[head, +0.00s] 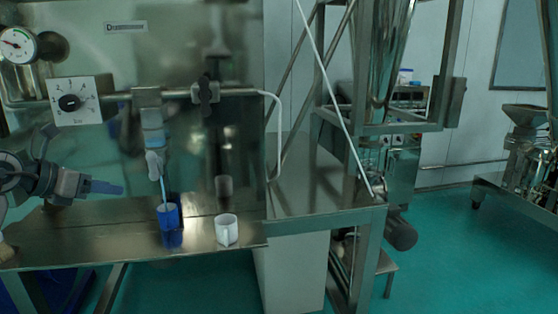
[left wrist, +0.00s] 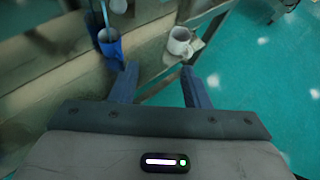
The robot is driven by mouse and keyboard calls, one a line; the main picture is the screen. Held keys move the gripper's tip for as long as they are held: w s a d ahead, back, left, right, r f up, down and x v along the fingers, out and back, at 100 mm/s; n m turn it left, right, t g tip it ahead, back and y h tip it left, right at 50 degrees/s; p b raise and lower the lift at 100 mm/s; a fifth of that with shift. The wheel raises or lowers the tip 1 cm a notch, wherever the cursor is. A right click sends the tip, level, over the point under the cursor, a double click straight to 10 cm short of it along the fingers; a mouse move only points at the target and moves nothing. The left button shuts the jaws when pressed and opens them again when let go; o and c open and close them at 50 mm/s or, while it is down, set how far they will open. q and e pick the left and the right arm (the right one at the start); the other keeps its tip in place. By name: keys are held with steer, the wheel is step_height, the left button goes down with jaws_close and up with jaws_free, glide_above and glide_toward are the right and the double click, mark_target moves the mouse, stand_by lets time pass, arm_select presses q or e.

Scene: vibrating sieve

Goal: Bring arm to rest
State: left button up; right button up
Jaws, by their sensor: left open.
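My left gripper (head: 105,187) comes in from the left in the head view, above the metal shelf (head: 110,235). Its blue fingers also show in the left wrist view (left wrist: 158,88), spread apart with nothing between them. A blue cup (head: 168,216) stands on the shelf to the right of the gripper, with a thin stick-like thing in it. A white cup (head: 227,230) stands further right. Both the blue cup (left wrist: 110,43) and the white cup (left wrist: 180,42) are beyond the fingertips in the wrist view, apart from them. My right gripper is not in view.
A steel panel with a dial knob (head: 70,102) and a pressure gauge (head: 16,44) rises behind the shelf. A steel frame (head: 335,185) with a hopper stands to the right. The green floor (head: 460,260) is open at the right.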

arm_select(q)
steer(key=s+d+f+n+t+h, duration=0.1)
steer(key=s+d+n+t+h, duration=0.2)
steer(key=d+h, duration=0.3)
steer(key=s+d+f+n+t+h, duration=0.1)
steer(key=s+d+n+t+h, duration=0.15)
steer(key=d+h, duration=0.4)
steer(key=s+a+f+n+t+y, duration=0.1)
steer(key=s+a+f+n+y, duration=0.15)
steer(key=f+n+y, duration=0.65)
steer(key=s+a+f+n+t+y, duration=0.1)
steer(key=s+a+f+n+y, duration=0.2)
steer(key=n+y, duration=0.6)
steer(key=s+a+f+n+y, duration=0.1)
steer(key=a+f+n+y, duration=0.2)
steer(key=f+n+y, duration=0.65)
steer(key=s+d+f+n+g+h, duration=0.4)
steer(key=s+f+g, duration=0.3)
steer(key=s+f, duration=0.45)
steer(key=s+d+f+n+g+h, duration=0.35)
steer(key=s+f+g, duration=0.45)
steer(key=s, duration=0.6)
steer(key=s+d+f+x, duration=0.1)
steer(key=s+x, duration=0.3)
steer(key=x, duration=1.1)
steer(key=s+f+x, duration=0.1)
steer(key=s+x, duration=0.2)
steer(key=x, duration=1.3)
steer(key=s+a+f+g, duration=0.1)
steer(key=s+f, duration=1.7)
